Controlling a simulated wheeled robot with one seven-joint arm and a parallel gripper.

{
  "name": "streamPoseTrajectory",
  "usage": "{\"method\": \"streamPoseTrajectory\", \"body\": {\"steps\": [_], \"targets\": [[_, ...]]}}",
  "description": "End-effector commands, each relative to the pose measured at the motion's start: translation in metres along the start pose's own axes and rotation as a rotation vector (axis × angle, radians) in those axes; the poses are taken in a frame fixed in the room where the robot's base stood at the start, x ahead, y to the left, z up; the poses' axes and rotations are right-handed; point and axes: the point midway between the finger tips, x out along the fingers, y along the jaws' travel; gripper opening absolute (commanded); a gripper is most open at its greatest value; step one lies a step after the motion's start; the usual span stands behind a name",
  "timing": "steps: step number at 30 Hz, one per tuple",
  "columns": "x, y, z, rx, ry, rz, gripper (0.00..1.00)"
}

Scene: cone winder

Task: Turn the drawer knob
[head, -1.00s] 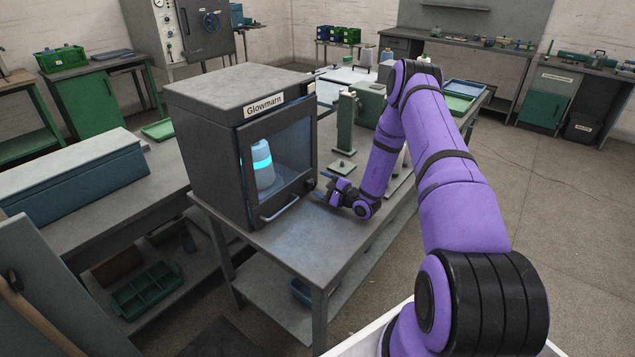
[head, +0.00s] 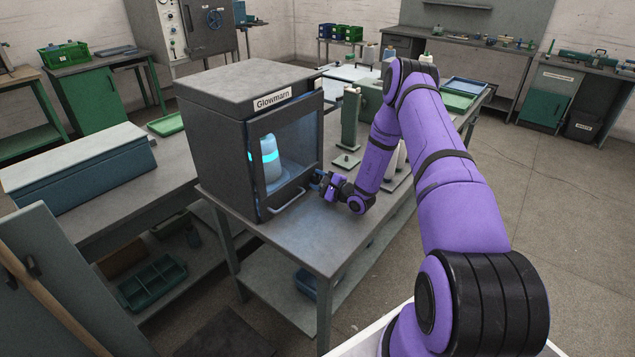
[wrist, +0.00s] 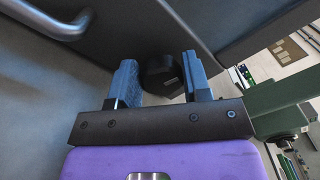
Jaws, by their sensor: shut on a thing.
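The grey cabinet labelled "Glowmarn" (head: 268,101) stands on the bench. Its front has a window, with a pale cone with a glowing cyan band (head: 269,158) inside, and a bar handle (head: 289,202) below. My gripper (head: 321,182) is at the cabinet's lower right front corner. In the wrist view, the dark round knob (wrist: 160,74) sits between the two blue-grey fingers of my gripper (wrist: 158,66), which is shut on it. In the head view the knob is hidden by my gripper. The bar handle also shows at the upper left of the wrist view (wrist: 50,20).
The bench top (head: 300,240) in front of the cabinet is clear. A green stand (head: 350,122) is behind my gripper, close to the arm. A long blue-grey box (head: 80,165) lies on the bench at the left.

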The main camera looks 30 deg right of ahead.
Motion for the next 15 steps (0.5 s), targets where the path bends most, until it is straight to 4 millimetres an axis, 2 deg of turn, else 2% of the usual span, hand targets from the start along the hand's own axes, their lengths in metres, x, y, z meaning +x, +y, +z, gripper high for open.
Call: {"method": "streamPoseTrajectory", "body": {"steps": [1, 7, 15], "targets": [[-0.0017, 0.0073, 0.001, 0.017, 0.001, 0.013, 0.21], [-0.0023, 0.0091, 0.0012, 0.101, 0.002, 0.017, 0.21], [-0.0017, 0.0105, 0.0008, 0.32, 0.006, 0.019, 0.3]]}}
